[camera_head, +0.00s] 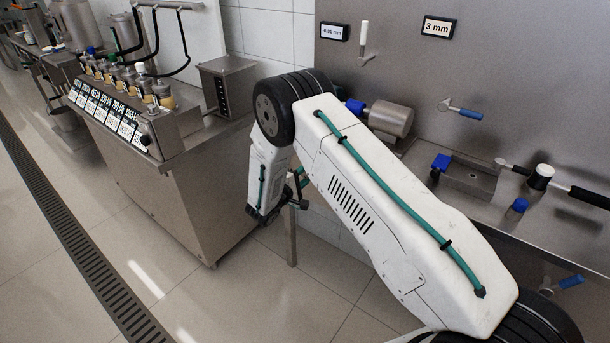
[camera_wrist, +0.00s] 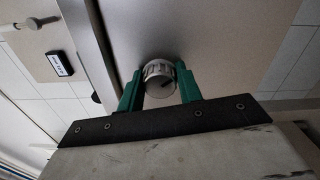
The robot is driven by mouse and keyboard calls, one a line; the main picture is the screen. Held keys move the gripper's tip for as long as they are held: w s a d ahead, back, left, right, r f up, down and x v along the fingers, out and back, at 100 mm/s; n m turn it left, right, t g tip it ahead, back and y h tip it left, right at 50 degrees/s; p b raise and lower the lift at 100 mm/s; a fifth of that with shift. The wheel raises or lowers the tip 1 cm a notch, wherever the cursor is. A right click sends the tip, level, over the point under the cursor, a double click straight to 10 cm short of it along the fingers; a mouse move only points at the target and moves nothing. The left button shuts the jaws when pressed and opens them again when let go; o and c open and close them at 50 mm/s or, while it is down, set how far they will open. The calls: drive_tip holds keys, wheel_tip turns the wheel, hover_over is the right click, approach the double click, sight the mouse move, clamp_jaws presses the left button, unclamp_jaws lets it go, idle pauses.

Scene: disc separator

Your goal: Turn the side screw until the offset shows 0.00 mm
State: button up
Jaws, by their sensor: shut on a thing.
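The side screw (camera_wrist: 157,88) is a round metal knob with a ridged rim and a dark mark on its face, sticking out of a grey metal surface in the wrist view. My gripper (camera_wrist: 160,76) has its two green fingers on either side of the knob, shut on it. In the head view the screw is hidden, and only part of my gripper (camera_head: 299,179) shows below the wrist. The offset display (camera_head: 334,32) on the steel panel reads -0.01 mm. A small display (camera_wrist: 61,60) also shows in the wrist view, too small to read.
A second label (camera_head: 438,27) reads 3 mm. A white-handled lever (camera_head: 364,40), a metal cylinder (camera_head: 391,118) and blue-handled fittings (camera_head: 471,114) line the machine. A steel cabinet (camera_head: 170,185) with several sample pots stands left. The floor beside it is open.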

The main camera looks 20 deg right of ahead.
drive_tip(key=shift+m, duration=0.5)
drive_tip(key=o, duration=1)
drive_tip(key=v, duration=0.7)
drive_tip(key=shift+s+a, duration=0.25)
drive_tip(key=shift+a, duration=0.05)
